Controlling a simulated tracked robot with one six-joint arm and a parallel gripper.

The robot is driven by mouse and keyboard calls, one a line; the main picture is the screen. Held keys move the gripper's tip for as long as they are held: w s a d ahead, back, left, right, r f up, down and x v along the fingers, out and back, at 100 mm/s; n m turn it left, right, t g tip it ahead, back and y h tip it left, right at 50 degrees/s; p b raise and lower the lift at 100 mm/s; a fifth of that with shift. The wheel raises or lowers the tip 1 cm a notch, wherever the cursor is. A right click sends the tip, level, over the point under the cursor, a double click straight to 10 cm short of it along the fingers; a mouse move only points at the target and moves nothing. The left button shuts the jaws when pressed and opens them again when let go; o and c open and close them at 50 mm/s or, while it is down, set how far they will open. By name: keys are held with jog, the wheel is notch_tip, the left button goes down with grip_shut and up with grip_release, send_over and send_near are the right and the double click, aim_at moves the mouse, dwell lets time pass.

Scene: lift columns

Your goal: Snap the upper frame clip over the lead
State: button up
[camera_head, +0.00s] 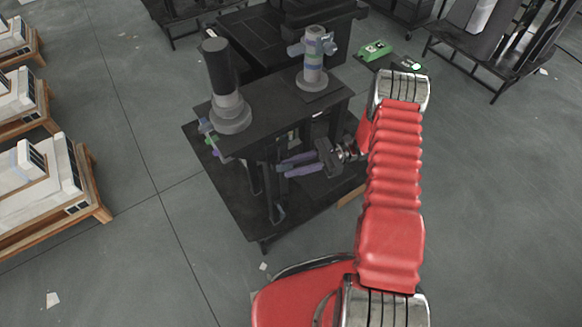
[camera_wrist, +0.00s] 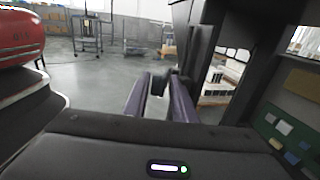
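My gripper (camera_head: 284,167) reaches from the right under the top plate of a black workstation (camera_head: 283,112). Its two purple fingers are apart with a gap between them in both views. In the wrist view the fingertips (camera_wrist: 159,80) point forward, and a small dark piece (camera_wrist: 158,86) shows between them. I cannot tell whether it touches them or lies beyond. A dark upright frame (camera_head: 272,190) stands close to the left of the fingertips. I cannot make out the upper frame clip or the lead for certain in either view.
A dark cylinder on a grey base (camera_head: 230,112) and a grey-blue column (camera_head: 313,68) stand on the top plate. A dark frame post (camera_wrist: 193,60) is close on the right in the wrist view. Wooden pallets with white units (camera_head: 45,185) stand at left. Open floor lies between.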

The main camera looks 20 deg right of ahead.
jog(key=s+d, duration=0.2)
jog(key=d, duration=1.3)
dwell(1.8)
jog(key=shift+d+r, duration=0.1)
notch_tip(320, 180, up, 10)
dwell(0.9)
jog(key=s+a+r+n+g+h, duration=0.1)
jog(key=s+a+r+n+h, duration=0.3)
jog(key=a+r+n+h, duration=0.25)
jog(key=s+a+r+n+h, duration=0.35)
jog(key=a+r+h, duration=0.3)
jog(key=r, duration=0.35)
jog(key=s+a+r+n+t+h, duration=0.1)
jog(key=s+r+n+t+h, duration=0.1)
jog(key=s+r+n+t, duration=0.1)
jog(key=s+a+r+n+t+h, duration=0.1)
jog(key=s+r+n+t+h, duration=0.2)
jog(key=s, duration=0.5)
jog(key=shift+a+r+n+t, duration=0.25)
jog(key=shift+a+n+t, duration=0.15)
jog(key=shift+n+t, duration=0.4)
